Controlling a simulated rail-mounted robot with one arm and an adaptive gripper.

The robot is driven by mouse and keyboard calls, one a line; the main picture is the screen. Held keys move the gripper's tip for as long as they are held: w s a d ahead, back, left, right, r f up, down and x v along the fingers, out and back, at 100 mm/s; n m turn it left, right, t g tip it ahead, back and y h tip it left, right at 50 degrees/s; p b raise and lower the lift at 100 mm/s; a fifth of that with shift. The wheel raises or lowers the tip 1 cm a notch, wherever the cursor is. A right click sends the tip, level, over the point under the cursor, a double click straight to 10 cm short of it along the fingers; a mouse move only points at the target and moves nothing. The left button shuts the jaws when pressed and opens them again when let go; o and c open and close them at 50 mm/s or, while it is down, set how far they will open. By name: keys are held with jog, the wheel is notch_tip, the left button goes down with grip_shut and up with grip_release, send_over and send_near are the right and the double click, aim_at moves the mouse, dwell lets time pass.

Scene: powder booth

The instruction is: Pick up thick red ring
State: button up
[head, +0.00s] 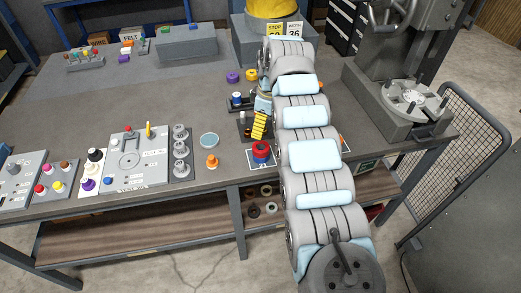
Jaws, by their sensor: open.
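A thick red ring (261,148) sits on a white card (260,162) near the front edge of the grey bench. A dark blue part shows at its middle. My arm reaches over the bench from the lower right and bends down at its far end. My gripper (258,132), with what look like yellow and black striped fingers, is just behind and above the red ring. It is open, with nothing visible in it. The gap between gripper and ring is too small to judge, and my arm hides the area to the right.
An orange part (212,161) and a light blue disc (209,140) lie left of the ring. A grey panel (135,160) and a rack of grey knobs (181,150) stand further left. A grey press (400,100) stands at right.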

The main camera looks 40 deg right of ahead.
send_over(261, 147)
jog(key=s, duration=0.1)
notch_tip(261, 147, down, 6)
jog(key=r, duration=0.1)
jog(key=shift+s+a+f, duration=0.1)
jog(key=shift+a+f, duration=0.1)
jog(key=shift+f, duration=0.3)
jog(key=shift+s+a+f, duration=0.1)
jog(key=shift+a+f, duration=0.05)
jog(key=shift+f, duration=0.35)
jog(key=shift+w+a+f+b, duration=0.15)
jog(key=shift+f+b, duration=0.45)
jog(key=shift+f, duration=1.3)
jog(key=c, duration=1.4)
jog(key=shift+o, duration=0.2)
jog(key=shift+r, duration=0.1)
